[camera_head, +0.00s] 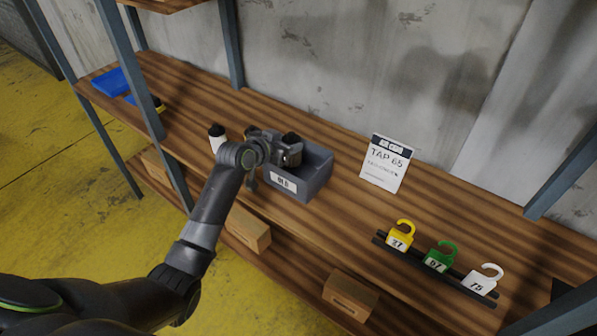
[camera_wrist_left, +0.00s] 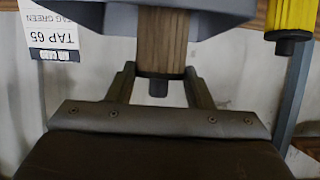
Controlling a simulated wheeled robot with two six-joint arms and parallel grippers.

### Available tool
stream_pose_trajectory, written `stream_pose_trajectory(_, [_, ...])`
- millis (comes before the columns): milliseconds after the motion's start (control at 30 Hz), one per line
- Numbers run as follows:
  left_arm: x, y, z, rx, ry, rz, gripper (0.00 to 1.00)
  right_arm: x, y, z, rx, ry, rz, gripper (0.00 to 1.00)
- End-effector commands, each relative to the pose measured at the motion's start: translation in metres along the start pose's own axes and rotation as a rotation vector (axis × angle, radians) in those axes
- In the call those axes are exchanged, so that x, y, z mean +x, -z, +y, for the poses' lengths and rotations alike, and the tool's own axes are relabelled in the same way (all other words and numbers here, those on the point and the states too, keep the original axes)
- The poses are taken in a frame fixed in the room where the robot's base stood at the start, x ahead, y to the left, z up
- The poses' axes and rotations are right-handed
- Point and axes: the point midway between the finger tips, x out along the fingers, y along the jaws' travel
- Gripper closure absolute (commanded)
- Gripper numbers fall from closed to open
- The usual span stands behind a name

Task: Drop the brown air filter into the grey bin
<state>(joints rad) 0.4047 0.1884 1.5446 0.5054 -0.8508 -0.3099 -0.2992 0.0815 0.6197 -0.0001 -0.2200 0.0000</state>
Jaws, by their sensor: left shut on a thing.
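The grey bin (camera_head: 312,187) stands on the wooden shelf, with a white label on its front. My left gripper (camera_head: 290,156) is over the bin's left part and hides some of its opening. In the left wrist view the gripper (camera_wrist_left: 158,72) is shut on the brown air filter (camera_wrist_left: 162,48), a ribbed brown piece with a dark nub at its end. In the head view the filter is mostly hidden by the gripper. The grey bin seems to show at the top of the wrist view (camera_wrist_left: 150,20). My right gripper is not in view.
A white bottle (camera_head: 216,140) with a black cap stands left of the bin. A sign reading TAP 65 (camera_head: 386,164) leans right of it. Upright posts (camera_head: 135,70) frame the shelf.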

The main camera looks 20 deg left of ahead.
Motion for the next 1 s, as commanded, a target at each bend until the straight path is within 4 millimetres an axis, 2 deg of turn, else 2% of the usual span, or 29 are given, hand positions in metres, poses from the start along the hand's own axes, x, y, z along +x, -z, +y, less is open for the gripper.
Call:
stream_pose_trajectory(33, [0.0,0.001,0.0,0.0,0.0,0.001,0.77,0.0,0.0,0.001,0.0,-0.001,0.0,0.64])
stream_pose_trajectory(67, [0.0,0.001,0.0,0.0,0.0,0.001,0.51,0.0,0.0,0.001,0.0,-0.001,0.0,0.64])
stream_pose_trajectory(233, [0.0,0.001,0.0,0.0,0.0,0.001,0.28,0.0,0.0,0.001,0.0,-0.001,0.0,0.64])
stream_pose_trajectory(533, [-0.001,0.0,0.0,0.0,0.0,0.0,0.28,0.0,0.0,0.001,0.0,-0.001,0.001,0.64])
stream_pose_trajectory(667, [-0.007,0.0,-0.001,0.001,0.001,0.002,0.28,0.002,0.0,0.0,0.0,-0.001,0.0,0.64])
stream_pose_trajectory(1000, [-0.054,-0.001,-0.001,0.003,0.002,0.001,0.28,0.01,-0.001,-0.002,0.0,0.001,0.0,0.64])
